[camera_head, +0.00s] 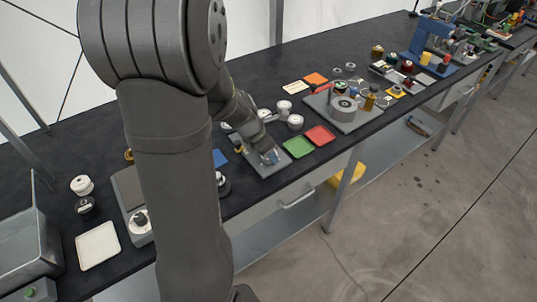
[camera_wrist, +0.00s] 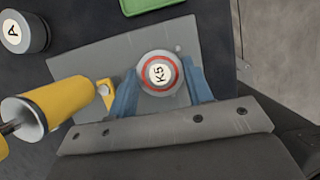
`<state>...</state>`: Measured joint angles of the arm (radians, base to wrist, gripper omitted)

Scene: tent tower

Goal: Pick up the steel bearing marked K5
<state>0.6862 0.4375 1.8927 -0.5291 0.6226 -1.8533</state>
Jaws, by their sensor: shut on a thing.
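The steel bearing marked K5 (camera_wrist: 160,74) is a round metal piece with a red ring and a white label, seen from above in the wrist view. My gripper (camera_wrist: 161,82) has its two blue fingers on either side of it and is shut on it. Below it is a grey plate (camera_wrist: 85,65); I cannot tell whether the bearing touches the plate. In the head view, my gripper (camera_head: 270,157) is low over the same grey plate (camera_head: 270,171) near the bench's front edge, and the bearing is hidden there.
A yellow cylinder with a metal end (camera_wrist: 55,103) lies close to the left finger. A round piece marked A (camera_wrist: 24,32) is at upper left. Green (camera_head: 298,147) and red (camera_head: 320,135) trays sit right of my gripper. A grey fixture plate (camera_head: 360,122) with several parts is farther right.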

